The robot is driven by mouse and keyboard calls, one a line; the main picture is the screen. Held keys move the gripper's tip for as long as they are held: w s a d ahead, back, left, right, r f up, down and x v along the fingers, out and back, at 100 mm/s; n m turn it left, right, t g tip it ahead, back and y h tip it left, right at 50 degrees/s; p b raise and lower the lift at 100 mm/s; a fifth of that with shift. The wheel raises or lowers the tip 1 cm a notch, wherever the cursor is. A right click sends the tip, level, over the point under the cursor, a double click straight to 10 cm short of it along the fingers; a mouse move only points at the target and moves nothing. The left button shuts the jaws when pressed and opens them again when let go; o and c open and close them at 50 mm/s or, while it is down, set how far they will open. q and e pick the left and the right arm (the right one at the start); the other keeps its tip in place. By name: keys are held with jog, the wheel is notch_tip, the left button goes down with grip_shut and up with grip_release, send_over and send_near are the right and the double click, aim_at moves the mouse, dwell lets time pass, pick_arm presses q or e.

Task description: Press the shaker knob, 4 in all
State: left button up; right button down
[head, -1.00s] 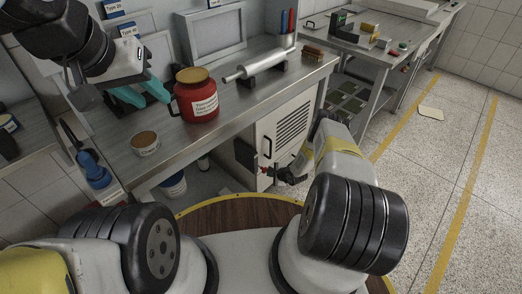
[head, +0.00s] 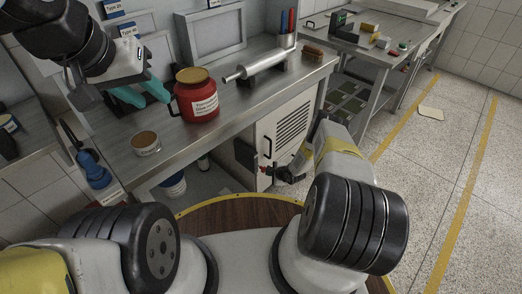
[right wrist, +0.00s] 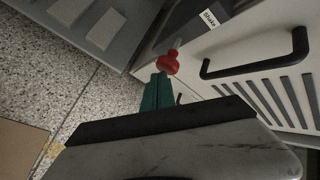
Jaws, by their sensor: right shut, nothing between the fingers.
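The red shaker knob (right wrist: 168,63) sticks out from the white cabinet front beside a "Shake" label (right wrist: 210,18) in the right wrist view. It shows small in the head view (head: 265,170). My right gripper (right wrist: 160,78) has its teal fingers shut together, empty, with the tips right at the knob. I cannot tell if they touch it. In the head view the right gripper (head: 279,174) is small and dark beside the cabinet. My left gripper (head: 147,101) is open above the bench, its teal fingers apart, close to the left side of a red jar (head: 197,96).
A black door handle (right wrist: 262,62) and vent slots lie right of the knob. On the bench (head: 232,118) stand a small round tub (head: 146,143) and a metal cylinder on a stand (head: 255,65). A white bucket (head: 173,187) is below.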

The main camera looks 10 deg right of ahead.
jog(key=shift+w+a, duration=0.8)
jog(key=shift+w, duration=0.1)
dwell(1.1)
jog(key=shift+s+d, duration=1.25)
jog(key=shift+s, duration=0.3)
jog(key=shift+d, duration=0.1)
jog(key=shift+s+d, duration=0.75)
jog(key=shift+s, duration=0.25)
jog(key=shift+s+d, duration=0.7)
jog(key=shift+s, duration=0.3)
dwell(0.6)
jog(key=s+d, duration=0.2)
jog(key=s, duration=0.1)
jog(key=shift+d, duration=0.2)
